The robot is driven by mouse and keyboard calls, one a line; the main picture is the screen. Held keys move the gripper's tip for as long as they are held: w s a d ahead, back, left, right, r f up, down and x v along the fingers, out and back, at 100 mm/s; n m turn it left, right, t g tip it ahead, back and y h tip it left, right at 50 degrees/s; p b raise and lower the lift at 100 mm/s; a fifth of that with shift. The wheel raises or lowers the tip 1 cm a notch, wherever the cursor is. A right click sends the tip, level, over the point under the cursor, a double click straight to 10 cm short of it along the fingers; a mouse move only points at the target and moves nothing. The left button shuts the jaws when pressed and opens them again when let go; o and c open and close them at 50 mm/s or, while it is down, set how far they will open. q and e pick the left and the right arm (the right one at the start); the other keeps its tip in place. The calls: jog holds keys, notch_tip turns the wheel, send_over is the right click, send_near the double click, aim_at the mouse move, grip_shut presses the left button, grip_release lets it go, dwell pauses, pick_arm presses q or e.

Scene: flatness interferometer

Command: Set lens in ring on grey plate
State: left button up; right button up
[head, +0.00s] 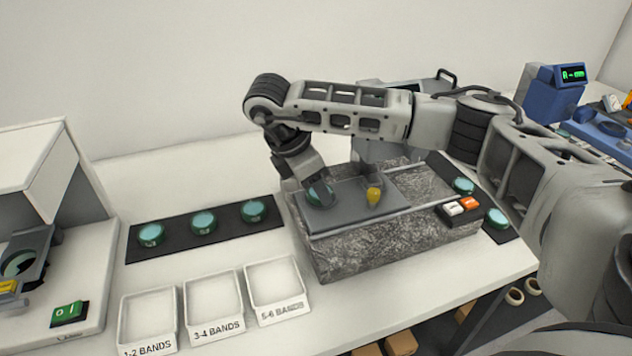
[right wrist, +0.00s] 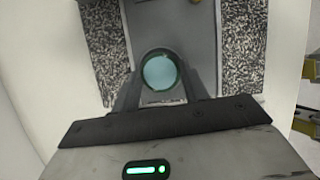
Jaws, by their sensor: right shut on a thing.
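A round teal lens (head: 320,194) is at the left end of the grey plate (head: 345,207), which lies on a speckled granite block. My right gripper (head: 319,190) reaches down over it. In the right wrist view the lens (right wrist: 160,72) sits between the two fingers of my right gripper (right wrist: 160,88), which are shut on it. The grey plate (right wrist: 172,25) shows beneath and beyond it. I cannot tell whether the lens touches the plate, and the ring cannot be made out under it. My left gripper is not in view.
A yellow knob (head: 374,195) stands on the plate. Several lenses rest on a black strip (head: 180,244) at left, and two lie at the block's right (head: 464,186). Labelled white trays (head: 213,305) stand in front. White and orange buttons (head: 461,206) sit on the granite block (head: 370,247).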

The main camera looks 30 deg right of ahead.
jog(key=shift+f, duration=0.25)
jog(key=o, duration=1.2)
jog(key=shift+c, duration=0.2)
jog(key=s+p+v, duration=0.1)
jog(key=v, duration=1.5)
jog(key=shift+w, duration=0.4)
